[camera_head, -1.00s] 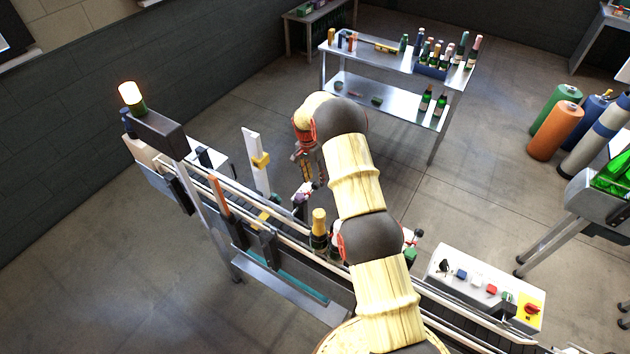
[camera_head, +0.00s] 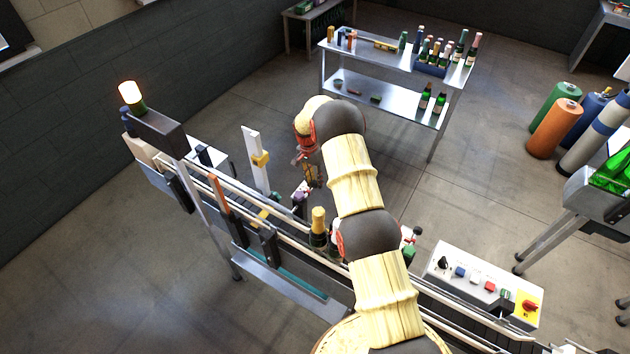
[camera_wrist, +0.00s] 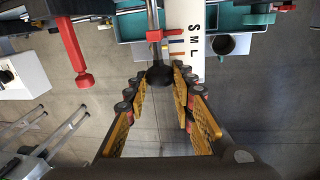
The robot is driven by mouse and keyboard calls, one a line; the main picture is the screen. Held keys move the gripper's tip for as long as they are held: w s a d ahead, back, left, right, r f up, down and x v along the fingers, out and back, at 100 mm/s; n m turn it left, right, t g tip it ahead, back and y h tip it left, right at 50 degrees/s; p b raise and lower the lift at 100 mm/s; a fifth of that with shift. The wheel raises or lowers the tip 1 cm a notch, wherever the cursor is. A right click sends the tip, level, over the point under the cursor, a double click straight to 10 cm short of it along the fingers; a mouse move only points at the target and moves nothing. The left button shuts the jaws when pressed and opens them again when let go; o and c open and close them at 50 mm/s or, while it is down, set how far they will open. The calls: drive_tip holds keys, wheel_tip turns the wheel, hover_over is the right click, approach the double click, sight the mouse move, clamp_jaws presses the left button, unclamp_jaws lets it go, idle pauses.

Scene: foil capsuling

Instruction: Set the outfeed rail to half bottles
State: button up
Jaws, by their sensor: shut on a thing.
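In the wrist view, a round black knob (camera_wrist: 160,73) sits on a metal rod. My gripper (camera_wrist: 159,82) has its yellow-padded fingers on both sides of the knob, shut on it. Beside the rod is a white plate (camera_wrist: 190,12) lettered S, M and L, with red, orange and blue marks. A red piece (camera_wrist: 154,36) on the rod sits near the top mark, by the S. In the head view, my gripper (camera_head: 311,180) is at the far side of the conveyor rails (camera_head: 282,232), partly hidden by my arm.
A red lever (camera_wrist: 72,48) hangs left of the knob in the wrist view. Gold-topped bottles (camera_head: 318,225) stand on the conveyor beside my arm. A button panel (camera_head: 484,284) is at right. A steel table (camera_head: 345,58) with bottles stands behind; floor between is clear.

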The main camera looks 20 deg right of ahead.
clamp_jaws()
drive_tip(key=shift+w, duration=0.1)
idle(0.3)
drive_tip(key=shift+w+d+r+b, duration=0.1)
drive_tip(key=shift+w+d+b, duration=0.3)
drive_tip(key=shift+b, duration=0.85)
drive_tip(key=shift+d, duration=0.1)
drive_tip(key=o, duration=0.6)
unclamp_jaws()
drive_tip(key=shift+o, duration=0.4)
drive_tip(key=shift+s, duration=0.1)
